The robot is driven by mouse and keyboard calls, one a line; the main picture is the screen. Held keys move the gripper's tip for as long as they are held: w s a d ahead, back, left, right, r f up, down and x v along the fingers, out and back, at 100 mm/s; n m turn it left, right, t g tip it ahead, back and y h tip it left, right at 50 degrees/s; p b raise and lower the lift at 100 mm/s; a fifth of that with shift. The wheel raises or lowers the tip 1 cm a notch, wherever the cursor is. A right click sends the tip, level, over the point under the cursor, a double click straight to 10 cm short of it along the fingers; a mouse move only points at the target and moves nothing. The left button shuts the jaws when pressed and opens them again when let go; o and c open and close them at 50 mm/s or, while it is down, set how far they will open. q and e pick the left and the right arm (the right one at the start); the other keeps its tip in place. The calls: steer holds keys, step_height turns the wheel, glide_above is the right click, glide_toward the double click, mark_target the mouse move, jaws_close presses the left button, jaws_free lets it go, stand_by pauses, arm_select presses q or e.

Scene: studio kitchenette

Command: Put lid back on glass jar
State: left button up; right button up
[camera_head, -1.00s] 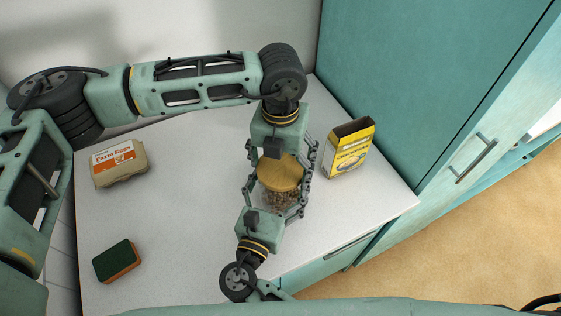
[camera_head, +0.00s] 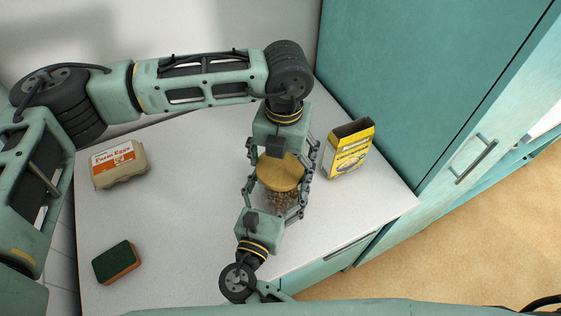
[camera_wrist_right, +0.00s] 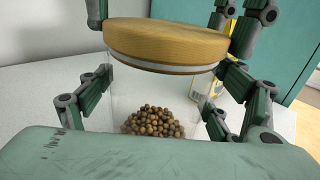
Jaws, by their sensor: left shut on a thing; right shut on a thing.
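The round wooden lid (camera_head: 281,172) is held in my left gripper (camera_head: 283,165), which reaches in from the back. The glass jar (camera_head: 280,197) stands below it on the counter with brown round pieces inside. My right gripper (camera_head: 275,202) is shut around the jar from the front. In the right wrist view the lid (camera_wrist_right: 166,44) shows a pale band under its edge and sits over the mouth of the jar (camera_wrist_right: 150,115). It looks slightly tilted. I cannot tell whether it touches the rim.
A yellow box (camera_head: 349,150) with an open top stands to the right of the grippers. An egg carton (camera_head: 119,164) and a green and orange sponge (camera_head: 117,262) lie on the left of the white counter (camera_head: 185,215). Teal cabinets (camera_head: 410,90) border the right.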

arm_select(q)
steer(key=shift+o, duration=0.2)
steer(key=shift+f, duration=0.6)
steer(key=shift+a+f, duration=0.1)
steer(key=shift+f, duration=0.15)
steer(key=shift+c, duration=0.8)
steer(key=shift+f, duration=0.1)
steer(key=shift+o, duration=0.3)
steer(key=shift+r+y, duration=0.3)
steer(key=shift+r, duration=0.15)
steer(key=shift+c, duration=1.1)
steer(key=shift+r, duration=0.3)
steer(key=shift+r, duration=0.1)
steer(key=shift+f, duration=0.3)
